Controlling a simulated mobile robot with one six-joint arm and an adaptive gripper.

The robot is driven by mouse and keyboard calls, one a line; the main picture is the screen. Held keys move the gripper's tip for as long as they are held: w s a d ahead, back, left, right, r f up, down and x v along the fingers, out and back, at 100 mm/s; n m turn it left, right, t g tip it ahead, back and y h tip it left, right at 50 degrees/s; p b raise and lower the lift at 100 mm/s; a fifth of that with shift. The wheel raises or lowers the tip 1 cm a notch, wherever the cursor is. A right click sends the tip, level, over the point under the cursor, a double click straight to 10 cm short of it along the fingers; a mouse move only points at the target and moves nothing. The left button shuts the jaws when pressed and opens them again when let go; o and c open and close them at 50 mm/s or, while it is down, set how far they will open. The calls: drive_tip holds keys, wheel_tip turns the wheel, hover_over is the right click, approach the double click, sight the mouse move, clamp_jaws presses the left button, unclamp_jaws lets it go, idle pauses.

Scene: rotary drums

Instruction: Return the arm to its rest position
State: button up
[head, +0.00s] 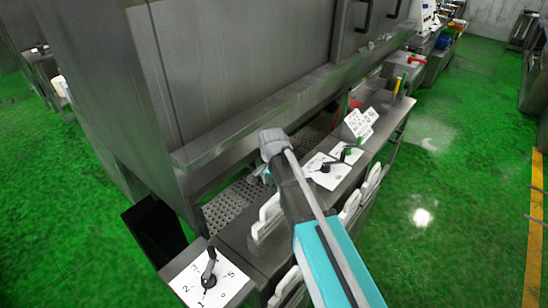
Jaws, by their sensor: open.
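My arm, grey with a teal link, reaches up from the bottom right of the head view to the middle, over the front of the grey machine (230,70). A small part of my gripper (260,173) shows just left of the wrist, above the perforated tray area. It is open, and I see nothing held in it. Most of it is hidden behind the wrist.
A dial panel (187,287) with a black lever stands at lower left. More dial panels (318,177) and white handles (266,217) line the ledge close beside my arm. The green floor (440,220) at right is clear.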

drive_tip(key=s+d+f+n+b, duration=0.3)
drive_tip(key=s+d+f+b, duration=0.2)
drive_tip(key=d, duration=0.5)
drive_tip(key=s+d+f+n+b, duration=0.4)
drive_tip(key=s+d, duration=0.4)
drive_tip(key=d, duration=0.2)
drive_tip(key=shift+f+n+b, duration=0.3)
drive_tip(key=shift+f+b, duration=0.55)
drive_tip(key=shift+s, duration=0.1)
